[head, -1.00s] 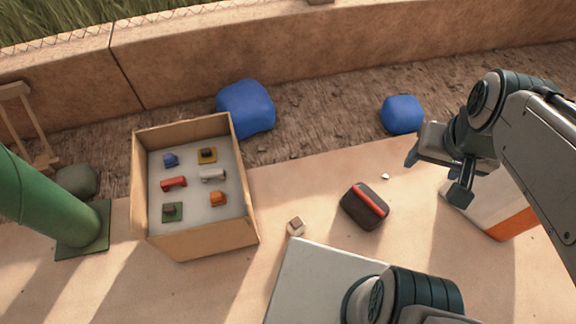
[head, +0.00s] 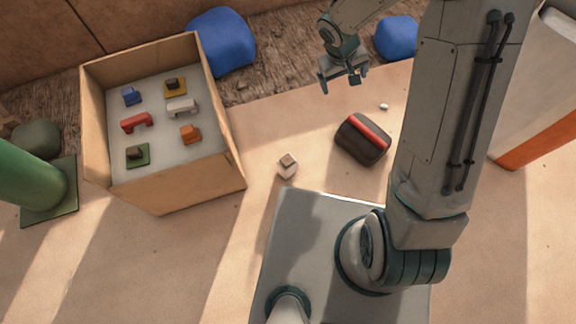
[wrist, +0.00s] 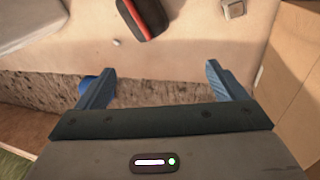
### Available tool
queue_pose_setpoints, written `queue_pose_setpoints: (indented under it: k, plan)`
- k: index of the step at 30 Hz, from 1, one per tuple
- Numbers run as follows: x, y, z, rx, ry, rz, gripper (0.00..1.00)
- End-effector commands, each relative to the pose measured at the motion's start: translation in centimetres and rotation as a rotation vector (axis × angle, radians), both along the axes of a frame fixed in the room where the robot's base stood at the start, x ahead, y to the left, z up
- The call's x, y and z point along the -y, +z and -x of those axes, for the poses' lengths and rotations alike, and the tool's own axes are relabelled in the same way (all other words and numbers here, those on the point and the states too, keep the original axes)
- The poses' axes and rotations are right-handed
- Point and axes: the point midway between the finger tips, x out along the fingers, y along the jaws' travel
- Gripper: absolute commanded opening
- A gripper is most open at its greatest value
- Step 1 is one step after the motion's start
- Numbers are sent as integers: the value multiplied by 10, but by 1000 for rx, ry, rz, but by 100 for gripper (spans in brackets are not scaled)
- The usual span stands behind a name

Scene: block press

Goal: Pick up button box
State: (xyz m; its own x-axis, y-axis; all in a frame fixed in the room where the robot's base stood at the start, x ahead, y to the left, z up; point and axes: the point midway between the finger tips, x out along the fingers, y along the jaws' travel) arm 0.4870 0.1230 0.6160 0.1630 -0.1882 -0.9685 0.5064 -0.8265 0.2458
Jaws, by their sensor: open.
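The button box looks to be the dark, rounded box with a red bar across its top (head: 363,138), lying on the sandy floor right of centre in the head view. It also shows at the top of the wrist view (wrist: 140,20), partly cut off by the frame edge. My gripper (head: 343,84) is open and empty, above the box in the head picture and apart from it. In the wrist view the two blue fingers (wrist: 157,74) are spread wide with nothing between them, and the box lies beyond the fingertips.
A cardboard box (head: 215,185) with several small coloured pieces stands at left. A small pale cube (head: 287,166) and a white pebble (head: 384,107) lie near the dark box. Blue lumps (head: 222,42) and a green post (head: 30,186) stand farther out. An orange-and-white block (head: 540,105) is at right.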

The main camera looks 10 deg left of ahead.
Motion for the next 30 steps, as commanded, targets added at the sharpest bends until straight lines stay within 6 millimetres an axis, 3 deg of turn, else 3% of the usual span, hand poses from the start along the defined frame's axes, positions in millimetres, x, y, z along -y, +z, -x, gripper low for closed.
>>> queue_pose_setpoints:
  k: [1,6,12,15,18,21,26,30]
  plan:
    - [-14,-49,-1,-21,39,-4,91]
    - [-59,-157,0,-68,151,-36,91]
    - [-108,-277,22,-133,262,-94,91]
    - [-126,-321,36,-161,299,-121,91]
    - [-138,-350,47,-181,324,-143,91]
    - [-145,-366,53,-192,337,-156,91]
    - [-147,-389,57,-199,343,-161,91]
    - [-147,-418,57,-198,344,-161,91]
